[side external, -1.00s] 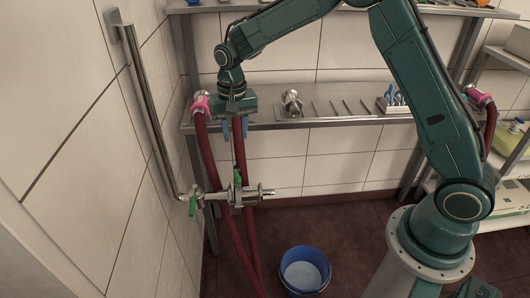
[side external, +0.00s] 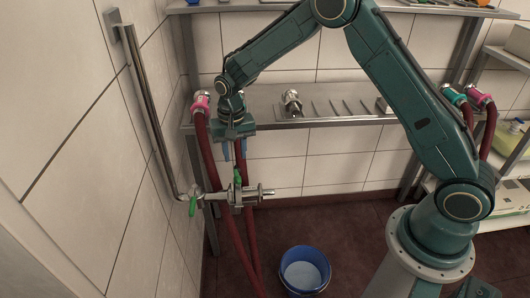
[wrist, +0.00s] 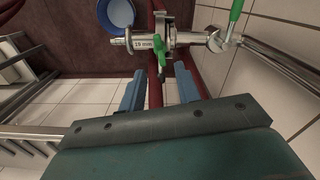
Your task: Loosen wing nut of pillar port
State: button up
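The pillar port is a horizontal metal fitting (side external: 225,196) on the steel pipe at the left wall, with a clamp (wrist: 161,22) around it. One green-handled part (side external: 238,177) rises at the clamp; it also shows in the wrist view (wrist: 161,56), ahead of my fingers. Another green lever (side external: 192,206) hangs near the pipe. I cannot clearly make out which part is the wing nut. My gripper (side external: 234,150) points down above the fitting, its blue fingers (wrist: 158,84) apart with nothing gripped. A gap remains between fingertips and the green part.
Red hoses (side external: 219,190) hang close beside the fitting and behind my gripper. A steel shelf (side external: 330,121) runs behind, with a metal coupling (side external: 291,103) on it. A blue bucket (side external: 304,271) stands on the floor. The tiled wall is close on the left.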

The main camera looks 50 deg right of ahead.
aim_at(237, 174)
jog(key=shift+f, duration=4)
jog(key=shift+c, duration=0.4)
grip_shut()
